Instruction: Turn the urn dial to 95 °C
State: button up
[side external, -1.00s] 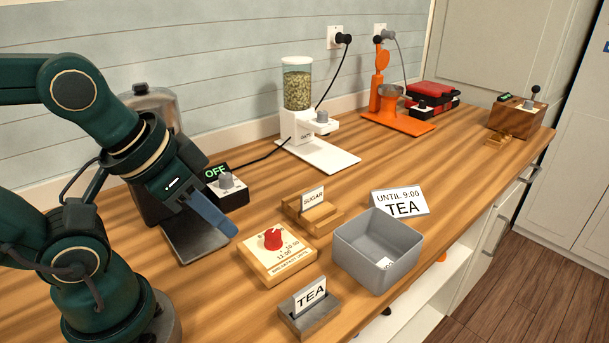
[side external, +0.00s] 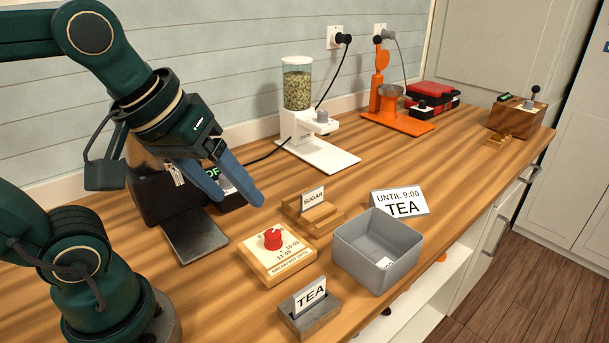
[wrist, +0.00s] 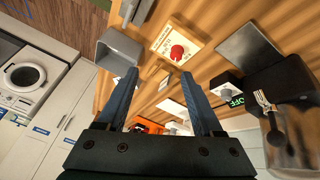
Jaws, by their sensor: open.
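The urn has a dark base (side external: 160,200) with a flat drip tray, and stands at the left, mostly behind my arm in the side view. Its small black control box (wrist: 226,84) shows a green OFF display (wrist: 237,101), part of which also shows in the side view (side external: 212,173). The grey dial on that box is hidden by my fingers in the side view and is hard to make out in the wrist view. My gripper (side external: 243,202) is open and empty, above the counter in front of the control box. In the wrist view my gripper (wrist: 158,75) has its fingers wide apart, left of the box.
A wooden block with a red knob (side external: 272,239) stands near my fingertips. Close by are a SUGAR holder (side external: 306,210), a TEA holder (side external: 310,308), a grey bin (side external: 350,255) and a TEA sign (side external: 402,204). A white dispenser (side external: 300,130) and orange machine (side external: 392,118) stand farther back.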

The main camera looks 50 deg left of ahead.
jog(key=w+a+r+n+g, duration=0.1)
jog(key=w+a+r+n, duration=0.25)
jog(key=w+n, duration=0.25)
jog(key=n+g, duration=0.5)
jog(key=n, duration=0.8)
send_over(226, 180)
jog(key=a, duration=0.1)
jog(key=f, duration=0.8)
jog(key=w+f, duration=0.1)
jog(key=f, duration=0.2)
jog(key=shift+f, duration=0.4)
jog(key=shift+s+a+f, duration=0.2)
jog(key=shift+s+f, duration=0.05)
jog(key=shift+f, duration=2.4)
